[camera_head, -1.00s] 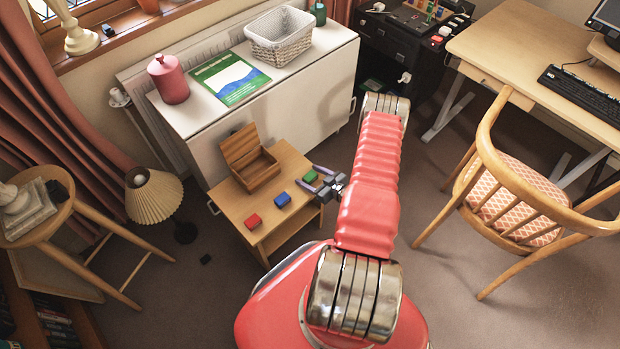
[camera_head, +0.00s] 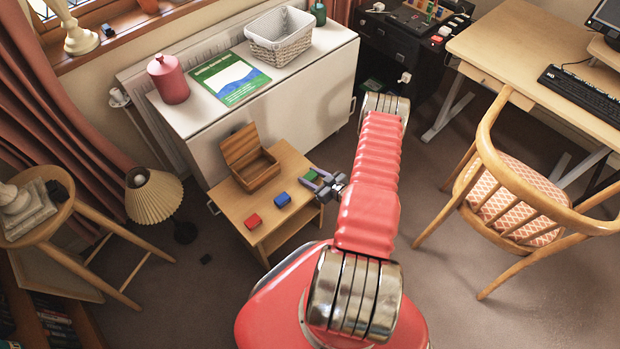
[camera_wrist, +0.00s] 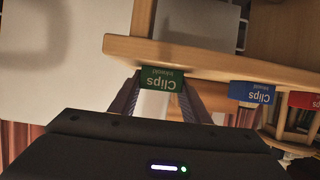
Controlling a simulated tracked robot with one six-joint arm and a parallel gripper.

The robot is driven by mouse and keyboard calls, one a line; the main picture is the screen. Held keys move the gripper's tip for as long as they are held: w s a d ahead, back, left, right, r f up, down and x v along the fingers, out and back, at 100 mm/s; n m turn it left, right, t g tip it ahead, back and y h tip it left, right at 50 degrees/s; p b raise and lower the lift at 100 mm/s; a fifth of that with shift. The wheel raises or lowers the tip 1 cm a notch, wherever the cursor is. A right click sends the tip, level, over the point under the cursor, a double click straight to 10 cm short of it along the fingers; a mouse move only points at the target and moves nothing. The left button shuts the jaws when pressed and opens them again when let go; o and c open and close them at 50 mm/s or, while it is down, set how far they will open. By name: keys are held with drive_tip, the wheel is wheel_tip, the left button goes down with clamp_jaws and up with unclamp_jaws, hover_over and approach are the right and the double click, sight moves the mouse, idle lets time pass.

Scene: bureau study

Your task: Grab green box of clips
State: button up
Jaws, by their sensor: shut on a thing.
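The green box of clips (camera_wrist: 162,79) sits between my gripper's two fingers in the wrist view, its "Clips" label upside down. In the head view the green box (camera_head: 310,176) is at the right end of the small wooden table (camera_head: 237,205), partly covered by the fingers. My gripper (camera_head: 318,180) is shut on it, reaching in from the right. Whether the box still touches the tabletop cannot be told.
A blue clips box (camera_head: 282,199) and a red one (camera_head: 254,221) stand on the same table, left of the green box. An open wooden box (camera_head: 258,172) stands behind them. A white cabinet (camera_head: 290,105) rises behind the table. A wooden chair (camera_head: 520,190) stands at right.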

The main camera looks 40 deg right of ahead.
sight(310, 176)
drive_tip(key=shift+c, duration=0.5)
drive_tip(key=shift+r, duration=0.2)
wheel_tip(310, 176, up, 10)
drive_tip(key=shift+f, duration=0.15)
